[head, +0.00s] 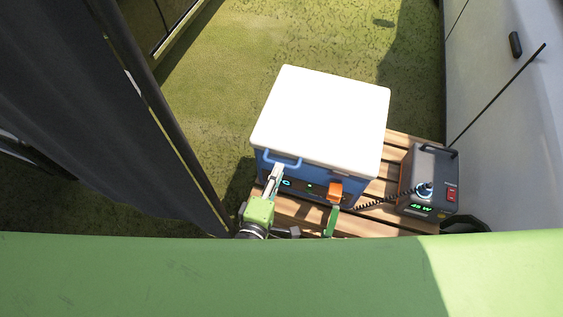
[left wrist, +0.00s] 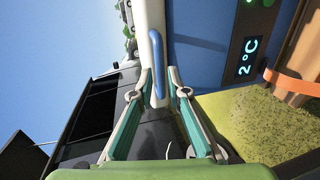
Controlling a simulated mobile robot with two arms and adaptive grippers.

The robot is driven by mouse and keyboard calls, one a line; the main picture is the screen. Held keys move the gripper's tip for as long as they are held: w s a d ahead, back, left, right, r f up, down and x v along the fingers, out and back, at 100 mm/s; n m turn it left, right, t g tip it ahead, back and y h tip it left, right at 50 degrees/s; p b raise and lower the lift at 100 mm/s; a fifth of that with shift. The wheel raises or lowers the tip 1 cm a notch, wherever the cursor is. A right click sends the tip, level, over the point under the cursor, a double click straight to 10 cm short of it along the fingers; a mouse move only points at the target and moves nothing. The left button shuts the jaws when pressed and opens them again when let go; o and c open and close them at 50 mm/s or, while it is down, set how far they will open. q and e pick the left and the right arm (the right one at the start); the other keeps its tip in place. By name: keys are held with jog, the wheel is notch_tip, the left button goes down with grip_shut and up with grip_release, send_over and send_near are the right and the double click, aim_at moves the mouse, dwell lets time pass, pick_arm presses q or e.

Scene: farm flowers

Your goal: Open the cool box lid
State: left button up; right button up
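The cool box has a white lid (head: 325,115), which lies flat and shut on a blue body (head: 262,163). A blue handle (head: 281,161) sticks out from the lid's front edge, toward its left end. My left gripper (head: 277,170) is at this handle. In the left wrist view the handle (left wrist: 157,85) lies between the two fingertips of my left gripper (left wrist: 160,72). The fingers stand on either side of it, with what looks like a narrow gap, so it does not look gripped. The box's display (left wrist: 247,57) reads 2°C.
The box stands on a slatted wooden pallet (head: 385,213). A grey power unit (head: 430,178) stands to its right, with a coiled cable between. An orange piece (head: 336,187) and a green piece (head: 331,220) are at the box's front right. A white vehicle side (head: 505,120) bounds the right.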

pick_arm(q)
jog(key=shift+x, duration=2.1)
pick_arm(e)
jog(key=shift+w+d, duration=0.35)
jog(key=shift+d, duration=0.15)
